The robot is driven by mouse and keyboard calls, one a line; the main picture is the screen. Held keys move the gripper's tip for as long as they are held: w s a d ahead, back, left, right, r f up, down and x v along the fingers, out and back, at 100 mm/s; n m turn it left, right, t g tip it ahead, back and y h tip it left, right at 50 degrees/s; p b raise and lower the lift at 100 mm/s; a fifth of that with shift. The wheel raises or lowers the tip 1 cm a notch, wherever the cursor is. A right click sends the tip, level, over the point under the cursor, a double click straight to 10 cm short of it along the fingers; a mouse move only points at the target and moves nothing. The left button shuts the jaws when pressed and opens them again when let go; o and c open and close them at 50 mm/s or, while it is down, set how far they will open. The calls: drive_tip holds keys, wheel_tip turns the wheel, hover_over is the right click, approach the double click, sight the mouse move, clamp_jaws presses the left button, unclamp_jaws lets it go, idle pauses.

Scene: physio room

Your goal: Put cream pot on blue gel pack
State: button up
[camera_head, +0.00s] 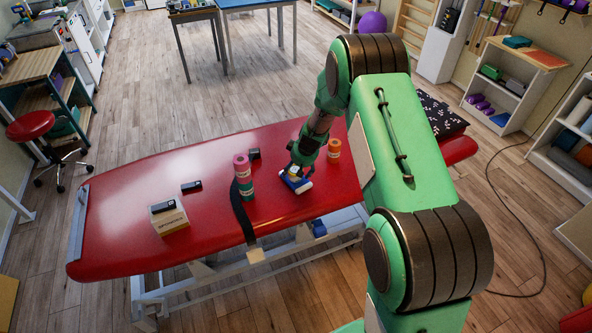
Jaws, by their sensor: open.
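My gripper (296,166) points down over the red treatment table, right of its middle, with its open fingers close to a small whitish-yellow item, apparently the cream pot (293,171). The blue gel pack (297,187) lies on the table right under it, with blue and white parts showing. The pot appears to be on or just above the pack; I cannot tell whether they touch. My fingers hide part of both.
On the red table (130,220) stand a pink and green stack of rolls (243,178), an orange roll (334,149), a black box (254,154), a small black item (191,186) and a carton (169,219). A black strap (241,212) hangs over the front edge. The left end has free room.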

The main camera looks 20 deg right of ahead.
drive_tip(key=p+v, duration=0.2)
drive_tip(key=v, duration=0.9)
drive_tip(key=shift+r, duration=0.25)
drive_tip(key=shift+s, duration=0.15)
drive_tip(key=s+a+r, duration=0.4)
drive_tip(key=s+r, duration=0.1)
drive_tip(key=r, duration=0.4)
drive_tip(key=s+a+r, duration=0.3)
drive_tip(key=s+r, duration=0.2)
drive_tip(key=r, duration=0.4)
drive_tip(key=s+a+r, duration=0.4)
drive_tip(key=s+r, duration=0.1)
drive_tip(key=r, duration=0.4)
drive_tip(key=s+a+r, duration=0.1)
drive_tip(key=s+r, duration=0.1)
drive_tip(key=s, duration=0.7)
drive_tip(key=s+a+r+m, duration=0.1)
drive_tip(key=s+r, duration=0.2)
drive_tip(key=s, duration=0.7)
drive_tip(key=s+a+r+m+t, duration=0.1)
drive_tip(key=s+r, duration=0.2)
drive_tip(key=s, duration=0.6)
drive_tip(key=shift+s+a+r+h, duration=0.2)
drive_tip(key=shift+s+a+h, duration=0.05)
drive_tip(key=shift+s+h, duration=0.15)
